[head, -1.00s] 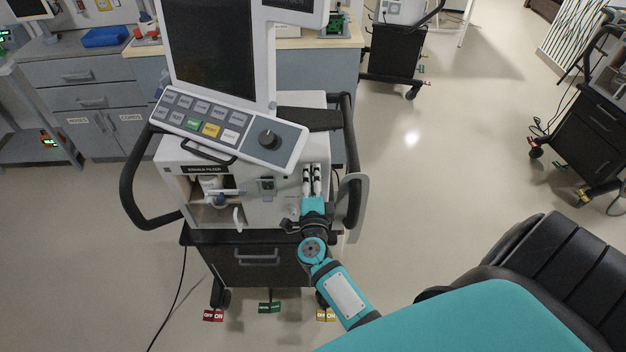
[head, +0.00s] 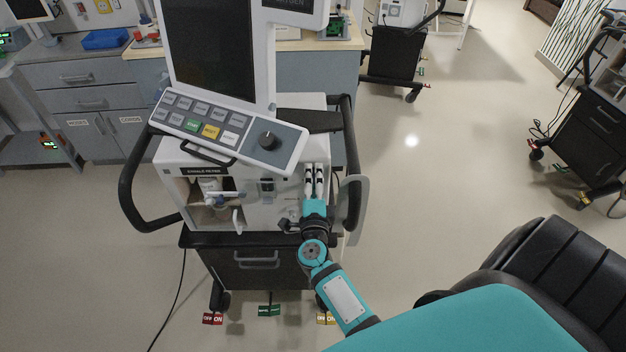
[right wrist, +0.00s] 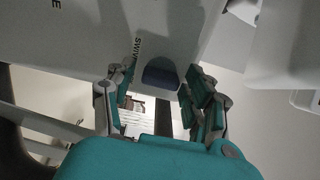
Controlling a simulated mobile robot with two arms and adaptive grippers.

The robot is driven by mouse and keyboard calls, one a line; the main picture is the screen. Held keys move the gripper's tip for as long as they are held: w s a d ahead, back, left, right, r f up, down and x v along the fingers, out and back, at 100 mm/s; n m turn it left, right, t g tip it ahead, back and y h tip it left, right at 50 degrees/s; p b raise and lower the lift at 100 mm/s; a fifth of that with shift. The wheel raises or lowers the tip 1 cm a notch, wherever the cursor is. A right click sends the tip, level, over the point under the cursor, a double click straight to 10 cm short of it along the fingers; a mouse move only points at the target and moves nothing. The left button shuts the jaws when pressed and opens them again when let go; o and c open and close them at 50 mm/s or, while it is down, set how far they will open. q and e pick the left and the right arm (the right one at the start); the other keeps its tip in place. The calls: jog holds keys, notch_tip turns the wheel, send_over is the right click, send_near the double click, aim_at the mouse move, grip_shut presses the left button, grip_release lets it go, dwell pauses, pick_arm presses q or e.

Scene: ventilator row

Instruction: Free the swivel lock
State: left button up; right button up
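The swivel lock appears in the right wrist view as a small dark blue-grey knob (right wrist: 161,76) on a pale housing, beside partly hidden lettering that starts "SWIV". My right gripper (right wrist: 160,100) is open, with one finger on each side of the knob's line and a clear gap between them. The knob shows between and just beyond the fingertips; I cannot tell whether either finger touches it. In the head view my right gripper (head: 313,180) is at the right part of the ventilator's front (head: 285,206), below the control panel, and it hides the lock. My left gripper is not in view.
The tilted control panel (head: 235,130) and screen (head: 212,45) overhang the ventilator's front. Black side handles (head: 128,190) flank it, and an open compartment (head: 212,203) is at left. A black padded seat (head: 560,270) is at lower right.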

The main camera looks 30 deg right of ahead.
jog(key=shift+o, duration=0.4)
jog(key=n+p, duration=0.1)
jog(key=n, duration=0.3)
jog(key=shift+r+p, duration=0.15)
jog(key=shift+p, duration=0.15)
jog(key=n, duration=0.9)
jog(key=n+b, duration=0.1)
jog(key=n, duration=0.4)
jog(key=shift+f, duration=0.3)
jog(key=b+v, duration=0.2)
jog(key=v, duration=1.5)
jog(key=a+f+n+y+b, duration=0.1)
jog(key=a+f+n+y, duration=0.1)
jog(key=f, duration=0.6)
jog(key=s+a+f+n+y+b, duration=0.1)
jog(key=a+f+n+y, duration=0.2)
jog(key=f, duration=0.5)
jog(key=a+f+n+y+b, duration=0.1)
jog(key=a+f+n+y, duration=0.2)
jog(key=f, duration=0.6)
jog(key=shift+s+g+y+b, duration=0.3)
jog(key=shift+s+g+y, duration=0.1)
jog(key=shift+y, duration=0.6)
